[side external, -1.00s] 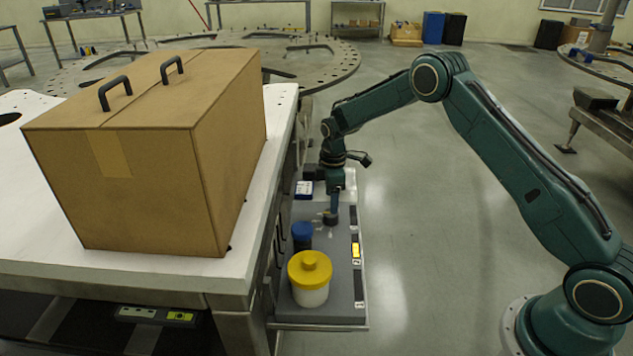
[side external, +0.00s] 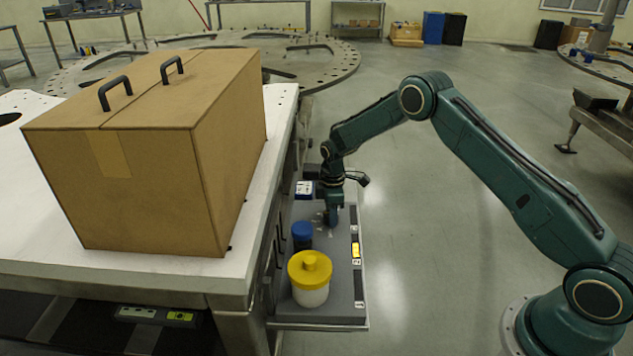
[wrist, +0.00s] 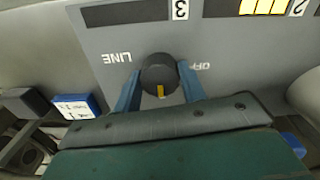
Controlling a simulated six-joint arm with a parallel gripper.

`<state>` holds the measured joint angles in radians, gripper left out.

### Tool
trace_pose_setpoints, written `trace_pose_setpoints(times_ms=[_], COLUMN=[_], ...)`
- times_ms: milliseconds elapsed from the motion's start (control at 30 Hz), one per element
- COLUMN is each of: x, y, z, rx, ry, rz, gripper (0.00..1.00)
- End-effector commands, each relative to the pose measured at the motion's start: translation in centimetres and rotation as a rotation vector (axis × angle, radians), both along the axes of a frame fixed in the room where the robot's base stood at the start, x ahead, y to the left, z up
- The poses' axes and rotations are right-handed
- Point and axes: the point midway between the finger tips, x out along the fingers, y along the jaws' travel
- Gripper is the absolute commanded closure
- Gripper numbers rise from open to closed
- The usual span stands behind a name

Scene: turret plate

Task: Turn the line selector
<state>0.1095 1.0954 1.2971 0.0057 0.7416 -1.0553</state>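The line selector (wrist: 158,72) is a dark round knob on a grey panel, with a yellow pointer mark. In the wrist view the pointer faces the bottom of the picture, between the upside-down labels LINE on the left and OFF on the right. My gripper (wrist: 160,78) has its blue fingers on either side of the knob, very close to its rim. I cannot tell whether they press on it. In the side view my gripper (side external: 332,222) is low at the panel and hides the knob.
A yellow-lidded white jar (side external: 310,279) and a blue-capped container (side external: 301,232) stand on the panel (side external: 335,301) near my gripper. A blue-and-white box (side external: 304,189) lies behind. A large cardboard box (side external: 150,150) fills the white table at left. The floor right of the panel is clear.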

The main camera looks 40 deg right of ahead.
Motion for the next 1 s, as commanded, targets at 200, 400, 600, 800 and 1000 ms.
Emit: trace_pose_setpoints(times_ms=[200,400,600,800,1000], x=[0.01,0.01,0.0,0.0,0.0], y=[-0.01,-0.01,0.0,0.0,0.01], z=[0.03,0.04,0.04,0.05,0.05], rx=[0.0,0.0,0.0,0.0,0.0], ry=[0.0,0.0,0.0,0.0,0.0], rz=[-0.001,-0.025,-0.099,-0.229,-0.397], gripper=[0.82,0.82,0.82,0.82,0.82])
